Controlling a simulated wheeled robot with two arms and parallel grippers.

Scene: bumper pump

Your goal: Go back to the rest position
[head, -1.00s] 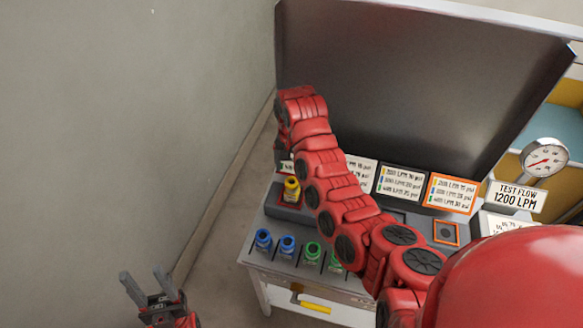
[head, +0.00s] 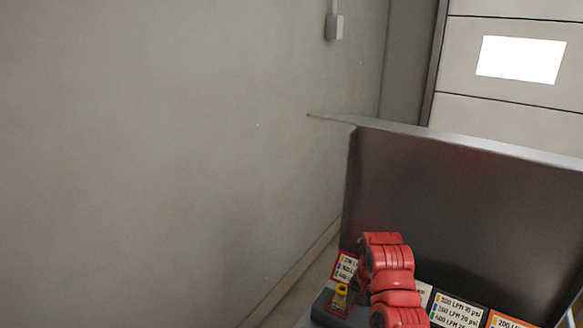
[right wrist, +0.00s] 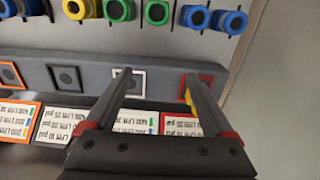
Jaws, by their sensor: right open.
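My right arm (head: 388,275) shows in the head view at the lower right, in front of the grey panel; its gripper is hidden there. In the right wrist view my right gripper (right wrist: 158,77) is open, its two fingers wide apart above the bench's raised grey ledge (right wrist: 105,65). A yellow fitting (head: 341,292) stands at the ledge's left end in the head view. In the wrist view only a sliver of yellow (right wrist: 188,97) shows beside the right-hand finger, near a red-framed pad (right wrist: 208,84). I see nothing between the fingertips. My left gripper is out of view.
A tall grey panel (head: 450,200) rises behind the bench, beside a bare wall (head: 180,150). Printed cards (head: 457,310) line the ledge. Several coloured fittings, including a green one (right wrist: 120,10), stand in a row on the bench in the wrist view.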

